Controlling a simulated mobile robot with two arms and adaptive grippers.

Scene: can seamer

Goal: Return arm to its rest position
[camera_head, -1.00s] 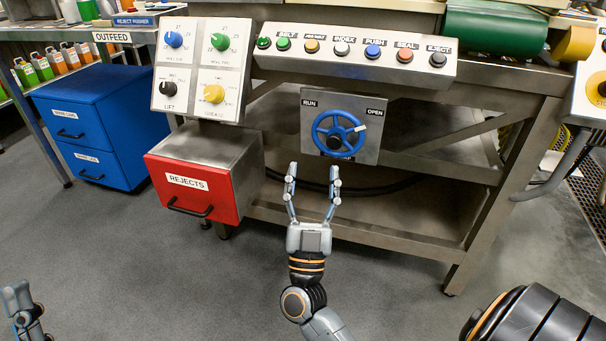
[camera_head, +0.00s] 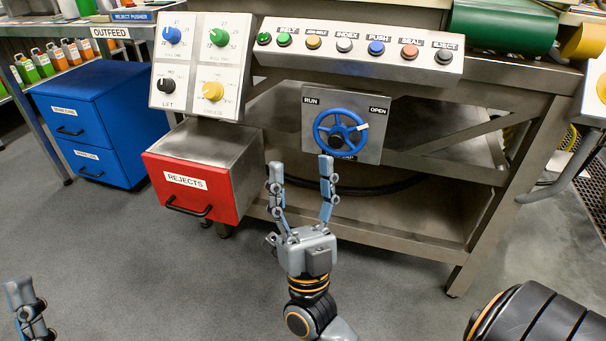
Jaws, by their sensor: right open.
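My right gripper (camera_head: 300,168) is open and empty, with its fingers spread and pointing up the picture. It is below and a little left of the blue handwheel (camera_head: 318,131), apart from it. The handwheel sits on a grey plate marked RUN and OPEN, and its white mark is at the right, below the word OPEN. My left gripper (camera_head: 24,300) shows only in part at the bottom left corner; its opening cannot be made out.
The red REJECTS drawer (camera_head: 188,189) is left of my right gripper. A button panel (camera_head: 360,48) and a knob panel (camera_head: 201,65) are above. The steel frame (camera_head: 505,190) stands at right. A blue cabinet (camera_head: 100,120) is at left. Grey floor in front is clear.

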